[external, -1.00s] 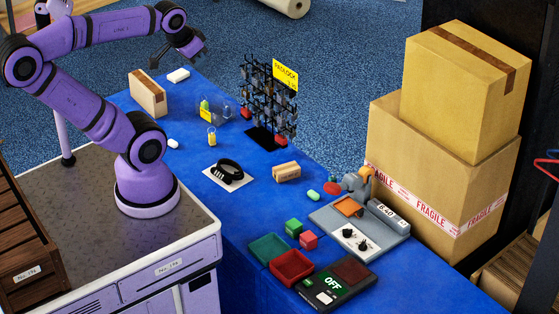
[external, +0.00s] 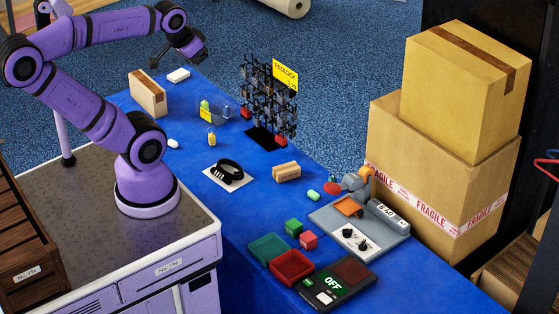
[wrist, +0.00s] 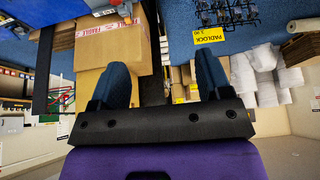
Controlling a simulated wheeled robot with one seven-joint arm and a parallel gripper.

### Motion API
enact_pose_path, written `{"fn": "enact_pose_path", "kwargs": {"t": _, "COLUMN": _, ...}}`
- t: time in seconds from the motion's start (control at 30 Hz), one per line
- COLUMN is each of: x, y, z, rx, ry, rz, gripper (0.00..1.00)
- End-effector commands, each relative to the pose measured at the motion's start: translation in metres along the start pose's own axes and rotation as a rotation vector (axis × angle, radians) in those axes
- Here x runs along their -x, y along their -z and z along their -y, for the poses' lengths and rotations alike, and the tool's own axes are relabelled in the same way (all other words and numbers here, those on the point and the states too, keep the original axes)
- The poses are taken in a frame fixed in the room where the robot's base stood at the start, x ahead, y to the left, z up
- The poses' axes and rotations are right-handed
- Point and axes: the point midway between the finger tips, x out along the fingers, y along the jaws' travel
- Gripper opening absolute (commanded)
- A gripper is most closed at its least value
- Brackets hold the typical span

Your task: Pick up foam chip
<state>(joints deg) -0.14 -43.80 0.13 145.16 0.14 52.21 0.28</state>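Two small rounded pieces on the blue table look like foam chips. One is white (external: 173,143), beside the edge of my base. The other is pale green (external: 313,195), near a red disc. I cannot tell which one the task means. Neither chip can be made out in the wrist view.
A padlock rack (external: 268,100) stands at the table's far side. Large cartons (external: 440,170) stand right.

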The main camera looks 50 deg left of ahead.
Motion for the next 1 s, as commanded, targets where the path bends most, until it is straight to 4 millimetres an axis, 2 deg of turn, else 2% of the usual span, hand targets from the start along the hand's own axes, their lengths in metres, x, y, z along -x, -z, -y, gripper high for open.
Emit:
{"fn": "enact_pose_path", "kwargs": {"t": 0.3, "x": -0.001, "y": 0.001, "z": 0.001, "rx": 0.001, "ry": 0.002, "rz": 0.002, "gripper": 0.78}}
{"fn": "enact_pose_path", "kwargs": {"t": 0.47, "x": -0.009, "y": 0.016, "z": 0.009, "rx": 0.009, "ry": 0.022, "rz": 0.022, "gripper": 0.78}}
{"fn": "enact_pose_path", "kwargs": {"t": 0.77, "x": -0.056, "y": 0.071, "z": 0.054, "rx": 0.033, "ry": 0.090, "rz": 0.101, "gripper": 0.78}}
{"fn": "enact_pose_path", "kwargs": {"t": 1.0, "x": -0.105, "y": 0.104, "z": 0.106, "rx": 0.052, "ry": 0.129, "rz": 0.169, "gripper": 0.78}}
